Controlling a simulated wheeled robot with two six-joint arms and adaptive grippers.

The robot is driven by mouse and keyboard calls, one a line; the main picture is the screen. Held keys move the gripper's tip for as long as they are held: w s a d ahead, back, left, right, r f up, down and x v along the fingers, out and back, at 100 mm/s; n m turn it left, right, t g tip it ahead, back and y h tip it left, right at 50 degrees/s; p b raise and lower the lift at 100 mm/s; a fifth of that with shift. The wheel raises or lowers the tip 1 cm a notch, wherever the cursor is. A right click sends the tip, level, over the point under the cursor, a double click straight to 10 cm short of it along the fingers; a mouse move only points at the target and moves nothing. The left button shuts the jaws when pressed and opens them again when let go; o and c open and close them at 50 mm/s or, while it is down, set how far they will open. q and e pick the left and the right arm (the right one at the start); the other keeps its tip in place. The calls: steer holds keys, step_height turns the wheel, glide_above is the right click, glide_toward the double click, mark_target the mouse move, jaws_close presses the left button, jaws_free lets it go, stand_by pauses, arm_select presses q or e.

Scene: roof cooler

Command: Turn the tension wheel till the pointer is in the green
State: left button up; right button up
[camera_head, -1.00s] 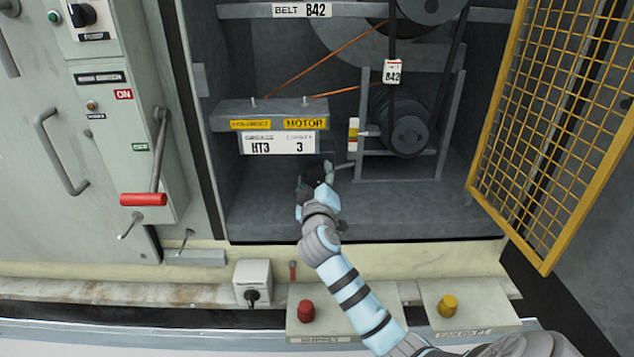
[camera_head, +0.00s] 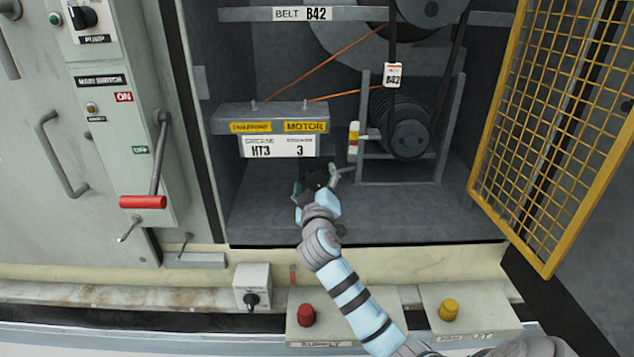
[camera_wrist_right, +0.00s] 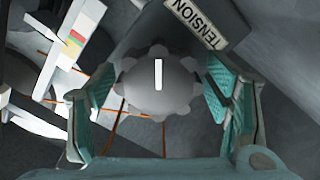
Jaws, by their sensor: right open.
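The tension wheel (camera_wrist_right: 158,84) is a grey lobed knob with a white mark that stands upright in the right wrist view. My right gripper (camera_wrist_right: 162,98) is open, with one teal-padded finger on each side of the wheel. Contact cannot be told. In the head view my right gripper (camera_head: 318,178) reaches into the cabinet below the grease label and hides the wheel. The gauge (camera_head: 354,138) is a small upright strip with coloured bands. It also shows in the right wrist view (camera_wrist_right: 75,45). Its pointer reading is too small to tell. My left gripper is not in view.
The belt pulley (camera_head: 408,138) and its frame stand right of my gripper. A yellow mesh door (camera_head: 545,120) hangs open at the right. The main switch's red handle (camera_head: 143,201) is at left. Red (camera_head: 306,314) and yellow (camera_head: 448,309) buttons sit in front.

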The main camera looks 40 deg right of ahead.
steer(key=v, duration=1.2)
